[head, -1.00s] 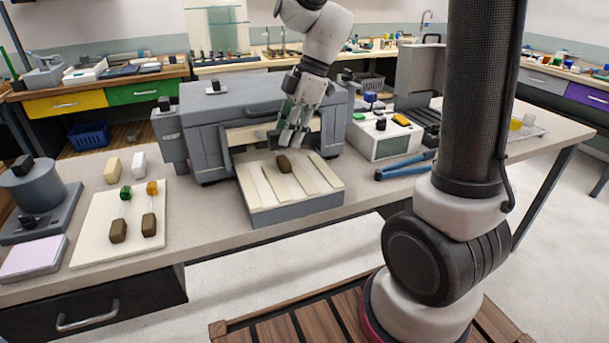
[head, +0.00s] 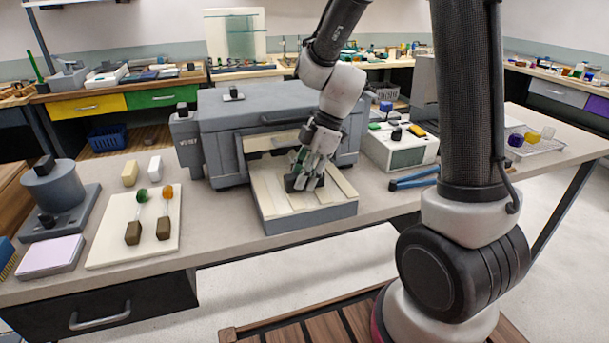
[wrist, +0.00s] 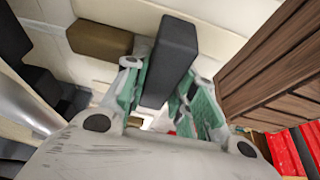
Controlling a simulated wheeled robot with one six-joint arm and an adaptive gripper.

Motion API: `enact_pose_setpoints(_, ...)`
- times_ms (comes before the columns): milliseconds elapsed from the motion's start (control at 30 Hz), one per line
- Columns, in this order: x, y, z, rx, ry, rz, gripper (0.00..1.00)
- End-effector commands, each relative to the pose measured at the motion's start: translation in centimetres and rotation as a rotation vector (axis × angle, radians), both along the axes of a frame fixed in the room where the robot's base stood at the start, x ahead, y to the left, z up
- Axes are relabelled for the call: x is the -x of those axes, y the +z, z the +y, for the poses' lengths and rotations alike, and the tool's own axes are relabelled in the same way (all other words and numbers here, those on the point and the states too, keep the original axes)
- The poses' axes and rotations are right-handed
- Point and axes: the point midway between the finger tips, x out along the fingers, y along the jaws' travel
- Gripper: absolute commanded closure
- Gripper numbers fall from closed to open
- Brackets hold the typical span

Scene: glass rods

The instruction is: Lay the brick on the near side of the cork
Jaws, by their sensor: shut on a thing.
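My gripper (head: 308,172) is over the pale slatted tray (head: 320,216) in front of the grey furnace-like box. In the wrist view, its green-padded fingers (wrist: 158,98) are shut on a dark grey brick (wrist: 171,50). The brick also shows as a dark shape at the fingertips in the head view (head: 292,183). A brown block, seemingly the cork (wrist: 99,40), lies on the pale slats to the left of the brick in the wrist view, close beside it. In the head view the cork is hidden behind the gripper. I cannot tell whether the brick touches the slats.
The grey box (head: 270,112) stands just behind the tray. A white board (head: 104,250) with two rods with brown ends lies to the left. Blue pliers (head: 414,179) and a white instrument (head: 402,150) are to the right. The table's front edge runs close below the tray.

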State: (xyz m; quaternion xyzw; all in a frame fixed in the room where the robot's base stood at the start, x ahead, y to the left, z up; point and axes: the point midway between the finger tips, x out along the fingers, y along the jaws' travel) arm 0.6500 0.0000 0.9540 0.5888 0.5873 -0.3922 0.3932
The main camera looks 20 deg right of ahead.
Motion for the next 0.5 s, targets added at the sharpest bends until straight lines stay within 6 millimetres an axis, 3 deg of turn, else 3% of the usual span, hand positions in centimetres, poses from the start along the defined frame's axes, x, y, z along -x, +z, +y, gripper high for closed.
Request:
enact_pose_setpoints(167, -0.01, -0.56, -0.02, 0.001, 0.000, 0.000, 1.00)
enact_pose_setpoints(200, -0.01, -0.51, -0.01, 0.000, 0.000, 0.000, 0.66)
enact_pose_setpoints(500, -0.01, -0.46, -0.01, 0.000, 0.000, 0.000, 0.65)
